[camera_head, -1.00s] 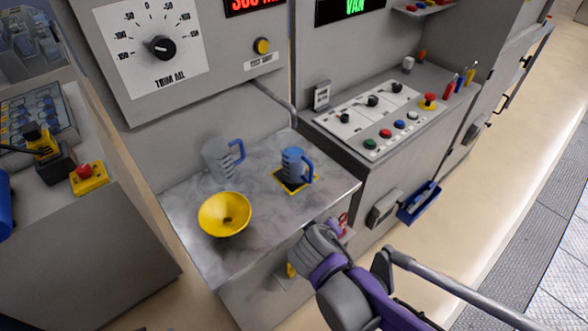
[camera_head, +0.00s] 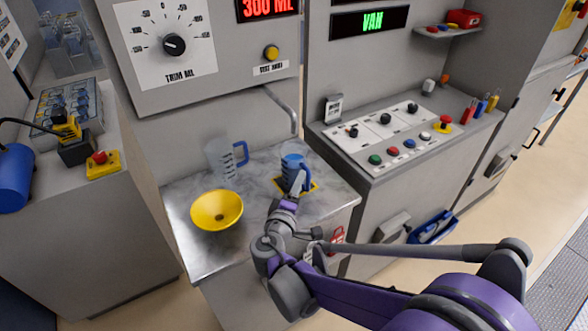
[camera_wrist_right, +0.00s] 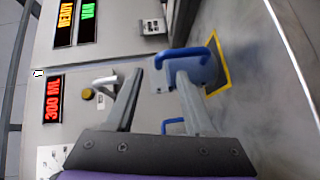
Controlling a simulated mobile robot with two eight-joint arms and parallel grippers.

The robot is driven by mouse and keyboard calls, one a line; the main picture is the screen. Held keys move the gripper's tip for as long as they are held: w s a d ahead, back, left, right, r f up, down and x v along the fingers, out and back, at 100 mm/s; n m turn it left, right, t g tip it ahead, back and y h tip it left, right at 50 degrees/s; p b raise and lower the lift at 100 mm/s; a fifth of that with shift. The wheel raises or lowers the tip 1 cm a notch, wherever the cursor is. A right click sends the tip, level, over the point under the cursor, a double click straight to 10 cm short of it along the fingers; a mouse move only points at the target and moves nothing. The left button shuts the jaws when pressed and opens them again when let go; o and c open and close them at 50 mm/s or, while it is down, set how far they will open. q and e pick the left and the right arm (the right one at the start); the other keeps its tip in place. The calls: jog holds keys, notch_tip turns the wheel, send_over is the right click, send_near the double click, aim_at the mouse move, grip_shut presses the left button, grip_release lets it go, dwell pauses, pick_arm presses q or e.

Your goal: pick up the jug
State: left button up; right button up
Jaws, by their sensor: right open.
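A blue jug (camera_head: 293,170) with a blue handle stands upright on a yellow-edged square on the metal counter (camera_head: 180,255). A clear jug (camera_head: 220,158) with a blue handle stands to its left. My right gripper (camera_head: 288,203) is just in front of the blue jug and hides its lower part in the head view. In the right wrist view the right gripper (camera_wrist_right: 158,75) is open. The blue jug's handle (camera_wrist_right: 185,55) lies just beyond its fingertips, and one finger overlaps the jug; I cannot tell whether they touch. My left gripper is not in view.
A bent metal pipe (camera_head: 284,106) comes down behind the blue jug. A button panel (camera_head: 385,140) is to the right. A blue tray (camera_head: 432,228) hangs on the cabinet's front.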

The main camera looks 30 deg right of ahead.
aim_at(304, 169)
jog(key=x, duration=0.5)
jog(key=shift+w+d+r, duration=0.1)
jog(key=shift+w, duration=0.4)
grip_shut()
dwell(1.0)
